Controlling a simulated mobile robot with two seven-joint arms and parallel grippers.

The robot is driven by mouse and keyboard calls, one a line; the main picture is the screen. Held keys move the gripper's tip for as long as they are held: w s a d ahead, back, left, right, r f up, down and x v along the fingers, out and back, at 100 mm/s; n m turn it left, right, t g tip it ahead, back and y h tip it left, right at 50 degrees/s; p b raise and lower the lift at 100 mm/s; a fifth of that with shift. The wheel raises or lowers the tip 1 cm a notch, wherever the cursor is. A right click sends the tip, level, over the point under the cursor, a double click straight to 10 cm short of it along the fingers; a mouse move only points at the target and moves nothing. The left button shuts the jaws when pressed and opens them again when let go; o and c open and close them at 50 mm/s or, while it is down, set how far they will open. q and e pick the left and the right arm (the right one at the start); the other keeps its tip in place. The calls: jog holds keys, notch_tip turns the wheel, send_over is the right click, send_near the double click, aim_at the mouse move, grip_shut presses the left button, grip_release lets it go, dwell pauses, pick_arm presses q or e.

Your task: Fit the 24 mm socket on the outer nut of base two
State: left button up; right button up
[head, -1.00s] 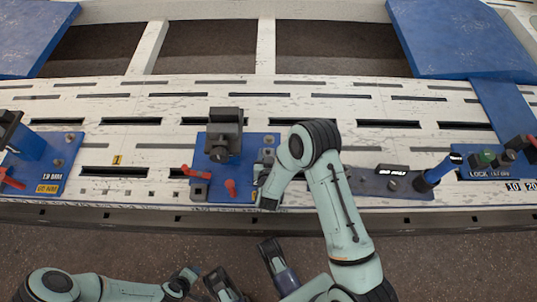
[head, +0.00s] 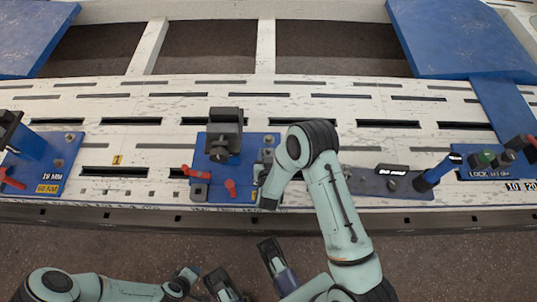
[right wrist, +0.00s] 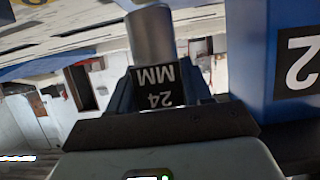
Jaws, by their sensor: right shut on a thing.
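The blue plate of base two (head: 227,188) lies mid-bench in the head view, with a dark clamp block (head: 224,125) and red levers on it. My right gripper (head: 264,183) is at the plate's right edge. In the right wrist view it is shut on the 24 mm socket (right wrist: 155,85), a blue body marked "24 MM" with a grey metal cylinder. A blue block marked "2" (right wrist: 255,55) stands close to its right. The outer nut is not clearly visible; my arm covers that area. My left gripper (head: 222,283) is low in the head view, its jaw state unclear.
Another blue base (head: 45,165), labelled "19 MM", is at the left. A dark rack (head: 372,184) with a blue-handled tool (head: 437,171) is to the right. A lock station (head: 490,172) is at the far right. The slotted bench between the left and middle bases is mostly clear.

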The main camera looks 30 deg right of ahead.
pick_arm(q)
jog(key=shift+f+b, duration=1.15)
jog(key=shift+f, duration=0.25)
pick_arm(e)
jog(key=shift+f, duration=1.8)
jog(key=o, duration=1.3)
jog(key=shift+s+a+r, duration=0.25)
jog(key=shift+s+a, duration=0.1)
jog(key=shift+s, duration=0.15)
jog(key=p+v, duration=0.1)
jog(key=v, duration=0.3)
jog(key=shift+s+a+r+p, duration=0.1)
jog(key=shift+s+p, duration=0.05)
jog(key=shift+p, duration=0.25)
pick_arm(q)
jog(key=shift+g, duration=0.3)
jog(key=r, duration=0.1)
jog(key=s+r+p, duration=0.1)
jog(key=d+r, duration=0.1)
jog(key=shift+s+r+p, duration=0.3)
jog(key=shift+s+r, duration=0.1)
pick_arm(e)
jog(key=v, duration=0.7)
jog(key=shift+s+a, duration=0.15)
jog(key=shift+s, duration=0.2)
pick_arm(q)
jog(key=shift+s+a, duration=0.1)
